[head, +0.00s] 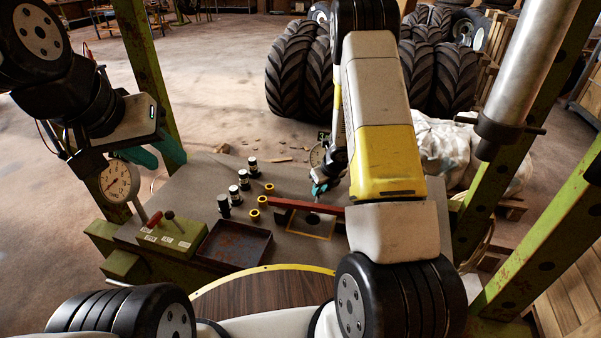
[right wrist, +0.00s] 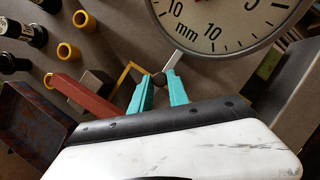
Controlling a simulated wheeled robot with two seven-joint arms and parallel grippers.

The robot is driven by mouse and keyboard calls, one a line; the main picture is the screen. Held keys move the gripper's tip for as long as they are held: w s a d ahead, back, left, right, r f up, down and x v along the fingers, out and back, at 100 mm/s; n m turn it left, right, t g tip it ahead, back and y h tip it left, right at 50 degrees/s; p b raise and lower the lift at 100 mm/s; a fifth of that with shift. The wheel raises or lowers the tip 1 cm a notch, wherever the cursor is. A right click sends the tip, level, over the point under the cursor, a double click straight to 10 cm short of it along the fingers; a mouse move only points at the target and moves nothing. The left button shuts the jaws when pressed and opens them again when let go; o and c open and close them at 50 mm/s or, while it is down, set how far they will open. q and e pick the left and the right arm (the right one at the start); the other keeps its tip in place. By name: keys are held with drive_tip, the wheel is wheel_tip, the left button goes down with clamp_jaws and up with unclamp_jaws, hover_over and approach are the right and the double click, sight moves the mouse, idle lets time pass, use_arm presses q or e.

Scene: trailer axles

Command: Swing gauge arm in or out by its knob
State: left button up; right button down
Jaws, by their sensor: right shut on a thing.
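In the right wrist view, a small dark round knob (right wrist: 159,80) sits between the teal fingertips of my right gripper (right wrist: 160,84), which is shut on it. A light metal rod (right wrist: 173,61) runs up from beside the knob toward a large white dial gauge (right wrist: 225,15) marked in mm. In the head view my right gripper (head: 322,187) is over the far side of the bench, just below the dial (head: 317,155), and the knob is hard to make out. My left gripper (head: 157,155) is at the left by the green post, its teal fingers apart and empty.
A red bar (head: 305,206) lies near a yellow-framed square (head: 311,222). Several black-and-silver pins (head: 234,194) and yellow rings (head: 263,202) stand on the grey bench. A rusty tray (head: 234,244), lever box (head: 172,235) and round gauge (head: 118,181) are at left. Green posts (head: 487,195) flank the bench.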

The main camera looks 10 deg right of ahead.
drive_tip(key=shift+d, duration=0.15)
drive_tip(key=c, duration=1.3)
unclamp_jaws()
drive_tip(key=shift+o, duration=0.2)
drive_tip(key=v, duration=0.7)
drive_tip(key=shift+r, duration=0.35)
drive_tip(key=shift+s, duration=0.1)
